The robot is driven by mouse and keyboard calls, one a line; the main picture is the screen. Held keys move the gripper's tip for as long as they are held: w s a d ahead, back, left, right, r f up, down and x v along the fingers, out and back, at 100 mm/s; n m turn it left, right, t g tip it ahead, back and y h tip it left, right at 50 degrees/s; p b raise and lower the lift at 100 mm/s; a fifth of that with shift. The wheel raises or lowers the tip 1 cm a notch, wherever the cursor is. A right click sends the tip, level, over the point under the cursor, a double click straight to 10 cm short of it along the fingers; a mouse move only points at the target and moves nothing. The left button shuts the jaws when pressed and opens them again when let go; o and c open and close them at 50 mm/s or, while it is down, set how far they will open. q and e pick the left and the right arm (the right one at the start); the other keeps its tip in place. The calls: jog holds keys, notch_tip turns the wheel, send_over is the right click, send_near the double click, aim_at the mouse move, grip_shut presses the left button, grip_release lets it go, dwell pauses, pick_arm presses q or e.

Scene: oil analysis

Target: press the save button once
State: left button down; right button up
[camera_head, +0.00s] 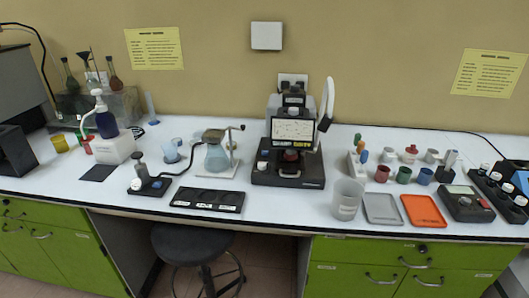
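No button can be read as a save button at this size. A dark instrument (289,175) with a lit screen (293,130) stands at the middle of the bench. Small yellow marks show along the lower edge of its screen, and a small blue spot is on its base. A small dark meter (466,204) with a grey display lies at the right and has a red spot on its face. Neither of my grippers shows in the head view, and nothing is seen touching either device.
A clear beaker (346,199), a grey tray (382,208) and an orange tray (424,211) lie near the front edge. Several small coloured cups stand behind them. A flask (217,157) on a stand and a black flat panel (208,199) are left of the instrument. A stool (192,241) stands below.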

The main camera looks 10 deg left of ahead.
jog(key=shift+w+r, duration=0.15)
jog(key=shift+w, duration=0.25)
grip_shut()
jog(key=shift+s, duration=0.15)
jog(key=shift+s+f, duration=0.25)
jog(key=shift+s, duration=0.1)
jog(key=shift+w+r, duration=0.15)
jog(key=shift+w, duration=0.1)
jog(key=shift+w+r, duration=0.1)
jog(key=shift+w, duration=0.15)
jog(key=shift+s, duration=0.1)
